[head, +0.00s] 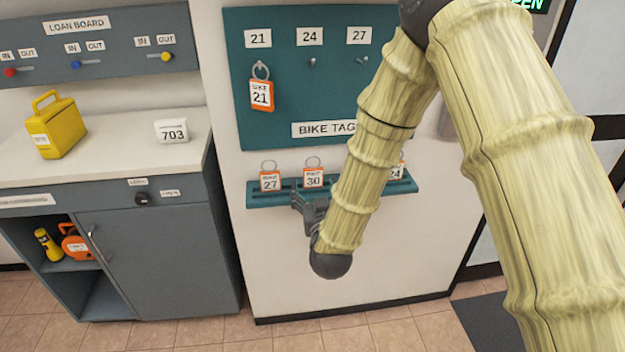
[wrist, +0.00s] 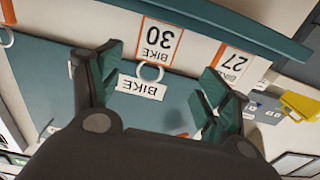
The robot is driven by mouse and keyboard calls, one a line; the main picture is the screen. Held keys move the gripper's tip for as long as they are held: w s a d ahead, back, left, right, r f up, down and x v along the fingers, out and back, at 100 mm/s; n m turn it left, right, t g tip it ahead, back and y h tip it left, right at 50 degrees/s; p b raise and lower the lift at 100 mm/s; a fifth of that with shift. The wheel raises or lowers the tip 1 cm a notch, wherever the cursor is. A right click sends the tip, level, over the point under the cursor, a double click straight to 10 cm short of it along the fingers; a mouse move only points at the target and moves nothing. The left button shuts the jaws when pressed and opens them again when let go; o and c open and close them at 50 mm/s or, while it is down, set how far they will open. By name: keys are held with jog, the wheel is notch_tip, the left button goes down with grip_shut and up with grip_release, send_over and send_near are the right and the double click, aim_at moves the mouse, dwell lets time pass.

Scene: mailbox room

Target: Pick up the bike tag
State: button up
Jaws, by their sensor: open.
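Orange-and-white bike tags with metal rings stand on a narrow teal ledge (head: 262,200) below the board: tag 27 (head: 270,181), tag 30 (head: 313,179) and, partly behind my arm, tag 24 (head: 395,173). Bike tag 21 (head: 262,96) hangs by its ring on the hook under label 21. My gripper (head: 309,203) is open and empty at the ledge, just below tag 30. In the wrist view, which is upside down, tag 30 (wrist: 160,44) and its ring lie between and beyond the fingers of my gripper (wrist: 160,76). Tag 27 (wrist: 233,61) is beyond the right finger.
The teal board (head: 285,50) has empty hooks under labels 24 and 27. A grey cabinet (head: 160,260) stands at the left. Its white counter (head: 110,147) holds a yellow box (head: 55,127) and a 703 block (head: 172,131). My arm hides part of the board and ledge.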

aim_at(313, 174)
jog(key=w, duration=0.2)
jog(key=shift+w+a, duration=0.15)
jog(key=shift+w, duration=0.25)
jog(key=shift+w+f+p, duration=0.2)
jog(key=shift+w+p, duration=0.6)
jog(key=shift+w, duration=1.95)
jog(key=c, duration=1.1)
